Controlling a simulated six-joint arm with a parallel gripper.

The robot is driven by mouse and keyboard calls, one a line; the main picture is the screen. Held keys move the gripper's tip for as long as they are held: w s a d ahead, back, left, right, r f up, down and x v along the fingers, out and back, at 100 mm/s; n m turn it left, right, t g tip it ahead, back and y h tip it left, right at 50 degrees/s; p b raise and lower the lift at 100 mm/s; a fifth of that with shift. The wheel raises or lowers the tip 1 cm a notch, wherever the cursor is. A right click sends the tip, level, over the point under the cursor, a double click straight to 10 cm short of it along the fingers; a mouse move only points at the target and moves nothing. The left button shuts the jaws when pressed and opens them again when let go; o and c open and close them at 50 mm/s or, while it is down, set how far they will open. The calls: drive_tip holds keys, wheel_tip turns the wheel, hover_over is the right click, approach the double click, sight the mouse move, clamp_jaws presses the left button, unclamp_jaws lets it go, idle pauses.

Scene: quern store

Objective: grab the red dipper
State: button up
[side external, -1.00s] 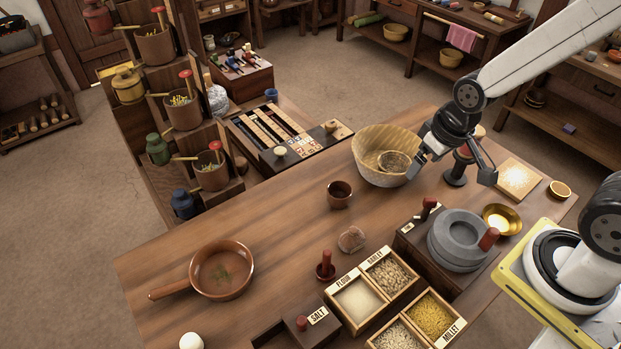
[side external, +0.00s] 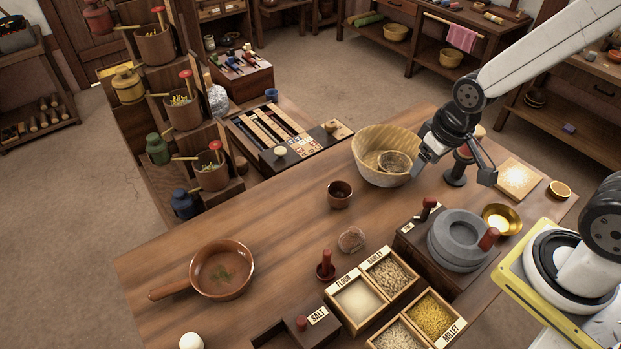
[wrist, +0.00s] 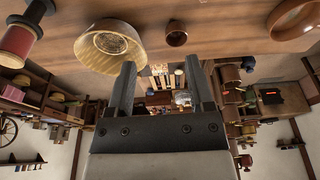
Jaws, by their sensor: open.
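The likeliest red dipper is a red vessel (side external: 97,17) at the far upper left of the side view, on the top level of a stepped wooden rack. It looks upright, with a tan stick beside it; I cannot tell whether the stick belongs to it. I cannot make it out surely in the wrist view. My gripper (side external: 455,168) is at the right side of the table, beside a pale woven bowl and far from the red vessel. In the wrist view my gripper (wrist: 160,66) has its fingers wide apart, with nothing between them.
Yellow (side external: 128,85), green (side external: 158,149) and blue (side external: 183,204) vessels stand lower on the rack, near brown pots. A grindstone (side external: 458,240) stands nearer.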

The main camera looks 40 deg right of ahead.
idle(0.3)
drive_tip(key=s+a+f+m+g+y, duration=0.3)
drive_tip(key=a+f+m+g+y, duration=0.25)
drive_tip(key=a+f+m, duration=0.2)
drive_tip(key=w+a+f+m+t+y, duration=0.4)
drive_tip(key=w+a+m+t+y, duration=0.1)
drive_tip(key=m, duration=0.7)
drive_tip(key=shift+w+a+y, duration=0.6)
drive_tip(key=shift+w+y, duration=0.4)
drive_tip(key=shift+y, duration=0.45)
drive_tip(key=shift+f, duration=0.15)
